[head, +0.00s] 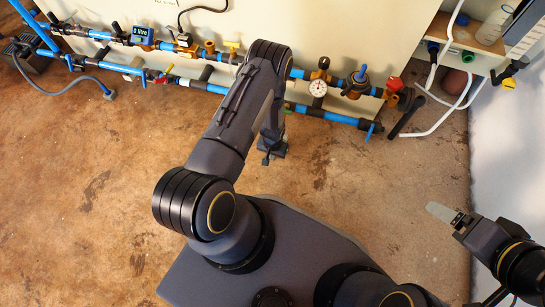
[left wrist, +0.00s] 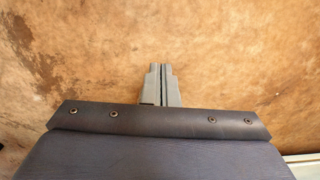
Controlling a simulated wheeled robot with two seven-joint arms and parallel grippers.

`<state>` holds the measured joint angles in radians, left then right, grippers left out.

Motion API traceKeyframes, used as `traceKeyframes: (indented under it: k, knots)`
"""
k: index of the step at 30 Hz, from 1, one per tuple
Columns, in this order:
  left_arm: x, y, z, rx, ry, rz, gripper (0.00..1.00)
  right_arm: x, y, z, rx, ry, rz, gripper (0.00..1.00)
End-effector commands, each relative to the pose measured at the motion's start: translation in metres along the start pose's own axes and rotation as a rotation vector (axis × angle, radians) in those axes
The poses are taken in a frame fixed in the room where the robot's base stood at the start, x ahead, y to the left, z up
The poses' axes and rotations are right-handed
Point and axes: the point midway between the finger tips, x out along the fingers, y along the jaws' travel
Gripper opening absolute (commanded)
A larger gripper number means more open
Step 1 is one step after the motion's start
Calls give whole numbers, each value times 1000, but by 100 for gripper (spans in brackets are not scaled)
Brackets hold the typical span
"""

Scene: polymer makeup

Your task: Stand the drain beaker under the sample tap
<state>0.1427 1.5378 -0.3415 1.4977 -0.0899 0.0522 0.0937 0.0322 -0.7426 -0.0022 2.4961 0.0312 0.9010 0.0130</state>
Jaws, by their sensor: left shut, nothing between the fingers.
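I cannot make out a drain beaker for certain in either view. Several small taps sit on the blue pipework along the wall in the head view, among them a yellow-handled tap (head: 232,45) and a blue-handled one (head: 371,130); I cannot tell which is the sample tap. My left gripper (head: 268,155) points down near the floor, in front of the lower pipe, partly hidden by my arm. In the left wrist view its fingers (left wrist: 162,68) are shut and empty above bare floor. My right gripper (head: 440,210) is at the right; its finger gap does not show.
Two blue pipes (head: 335,117) run along the cream panel (head: 330,30), with a pressure gauge (head: 318,87) and red-capped valve (head: 395,85). White hoses (head: 447,60) hang at the right below a shelf with a pale translucent container (head: 496,24). The brown floor (head: 90,190) at left is clear.

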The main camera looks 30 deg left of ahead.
Motion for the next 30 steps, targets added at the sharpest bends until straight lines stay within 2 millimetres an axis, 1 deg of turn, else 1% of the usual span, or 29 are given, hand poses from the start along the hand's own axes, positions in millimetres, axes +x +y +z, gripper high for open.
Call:
traceKeyframes:
  k: [1, 9, 13, 18, 26, 29, 30]
  knots:
    - [-11, 0, 1, 0, -2, 0, 0, -6, -3, -3, 0, 0, 0, 81]
    - [-56, 0, 0, 0, -1, 0, 0, -23, -10, -11, 0, 0, 0, 81]
    - [-73, 0, 0, -1, -1, 0, 0, -28, -13, -14, 0, 0, 0, 81]
    - [-81, 0, 1, -1, -3, 0, 0, -30, -14, -15, 0, 0, 0, 81]
    - [-81, 0, 1, -1, -3, 0, 0, -29, -14, -15, 0, 0, 0, 81]
    - [-80, 1, 2, -15, -2, 5, 12, -29, -14, -15, 0, 0, 0, 81]
    - [-78, 2, 3, -43, 1, 13, 17, -29, -14, -15, 0, 0, 0, 81]
